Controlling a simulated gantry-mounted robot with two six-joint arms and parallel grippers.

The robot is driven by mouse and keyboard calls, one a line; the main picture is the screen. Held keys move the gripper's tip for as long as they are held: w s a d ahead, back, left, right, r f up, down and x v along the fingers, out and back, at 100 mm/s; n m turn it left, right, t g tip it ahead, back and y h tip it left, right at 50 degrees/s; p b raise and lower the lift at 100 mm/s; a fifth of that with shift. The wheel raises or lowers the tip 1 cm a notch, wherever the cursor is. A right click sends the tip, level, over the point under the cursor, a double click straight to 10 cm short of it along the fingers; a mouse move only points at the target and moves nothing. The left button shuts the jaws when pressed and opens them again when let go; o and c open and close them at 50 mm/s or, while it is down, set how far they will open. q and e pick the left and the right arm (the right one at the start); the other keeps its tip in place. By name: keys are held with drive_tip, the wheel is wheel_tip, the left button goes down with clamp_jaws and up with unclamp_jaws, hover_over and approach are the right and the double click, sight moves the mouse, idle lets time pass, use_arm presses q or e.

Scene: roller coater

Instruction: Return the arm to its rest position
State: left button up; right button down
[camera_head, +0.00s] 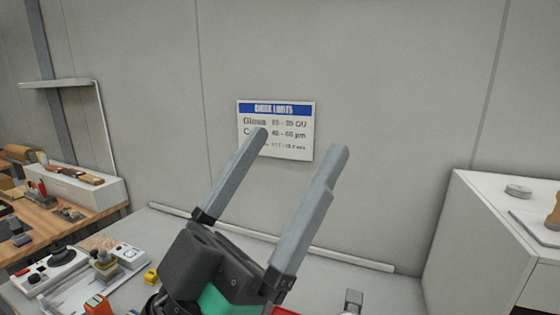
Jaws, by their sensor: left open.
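My left gripper (301,142) is large in the middle of the head camera view, close to the camera. Its two long grey fingers point up and to the right and stand wide apart, with nothing between them but the wall and part of a sign behind. The gripper body below is dark with a green part at the bottom edge. It is above the grey bench and touches nothing that I can see. My right gripper is not in view.
A sign (277,109) with a blue header hangs on the grey wall. Instruments, an orange device (98,305) and a yellow item (151,276) lie on the bench at lower left. A wooden table (50,222) stands far left. A white cabinet (480,240) stands right.

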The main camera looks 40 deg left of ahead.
use_arm(q)
wheel_tip(320, 180, up, 30)
drive_tip(key=p, duration=2.9)
drive_tip(key=shift+s+d+h, duration=0.15)
drive_tip(key=shift+s+h, duration=0.05)
drive_tip(key=shift+h, duration=0.1)
